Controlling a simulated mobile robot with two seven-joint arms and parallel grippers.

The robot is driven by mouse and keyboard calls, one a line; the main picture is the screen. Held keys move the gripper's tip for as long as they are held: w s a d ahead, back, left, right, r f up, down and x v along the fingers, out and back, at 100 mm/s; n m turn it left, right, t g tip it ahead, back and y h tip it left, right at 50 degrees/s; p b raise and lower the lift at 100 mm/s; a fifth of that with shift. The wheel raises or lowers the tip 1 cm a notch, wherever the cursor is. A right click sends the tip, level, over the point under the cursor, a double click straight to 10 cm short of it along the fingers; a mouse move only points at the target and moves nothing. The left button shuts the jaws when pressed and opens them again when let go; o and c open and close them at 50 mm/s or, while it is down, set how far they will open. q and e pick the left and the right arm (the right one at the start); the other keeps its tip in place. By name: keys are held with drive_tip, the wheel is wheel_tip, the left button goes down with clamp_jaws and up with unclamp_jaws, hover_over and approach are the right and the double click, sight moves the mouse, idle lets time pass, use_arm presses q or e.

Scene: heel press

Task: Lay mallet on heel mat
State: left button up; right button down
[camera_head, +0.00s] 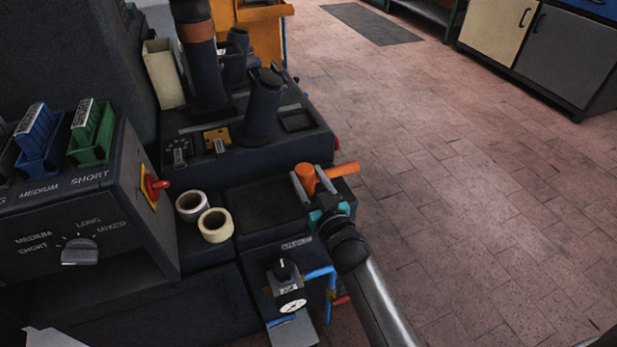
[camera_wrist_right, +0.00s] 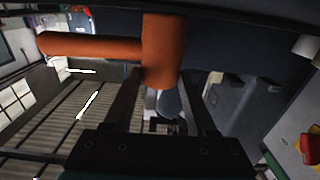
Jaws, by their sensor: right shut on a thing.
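The orange mallet (camera_head: 343,170) is in my right gripper (camera_head: 307,187), whose two grey fingers close around its thick part. In the right wrist view, the mallet (camera_wrist_right: 164,50) lies across the fingers (camera_wrist_right: 165,100), with its thinner part pointing left. The heel mat looks to be the flat dark square pad (camera_head: 262,208) on the bench top. In the head view the mallet is just right of this pad, near the bench's right edge. Its height above the bench is hard to tell. The pad's surface looks bare. My left gripper is not in view.
Two cream tape rolls (camera_head: 215,225) stand left of the pad. A dark machine with upright posts (camera_head: 262,105) is behind it. A gauge with blue pipes (camera_head: 291,300) is in front. A control box with a red button (camera_head: 153,187) is at left. Open brick floor (camera_head: 460,190) lies right.

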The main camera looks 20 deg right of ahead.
drive_tip(key=shift+c, duration=1)
unclamp_jaws()
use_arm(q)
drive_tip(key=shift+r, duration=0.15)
use_arm(e)
drive_tip(key=shift+r, duration=0.15)
drive_tip(key=s+p, duration=0.4)
drive_tip(key=s, duration=0.8)
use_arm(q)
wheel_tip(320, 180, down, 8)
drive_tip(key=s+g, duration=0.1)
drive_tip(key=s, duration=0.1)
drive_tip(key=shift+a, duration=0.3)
use_arm(e)
drive_tip(key=s+a+f+n+g, duration=0.1)
drive_tip(key=s+a+f+g, duration=0.1)
drive_tip(key=s+f+g, duration=1.3)
drive_tip(key=shift+s+a+f+n, duration=0.15)
drive_tip(key=shift+s+f+n, duration=0.25)
drive_tip(key=shift+s+f, duration=0.45)
drive_tip(key=shift+s+r, duration=0.1)
drive_tip(key=shift+r, duration=0.05)
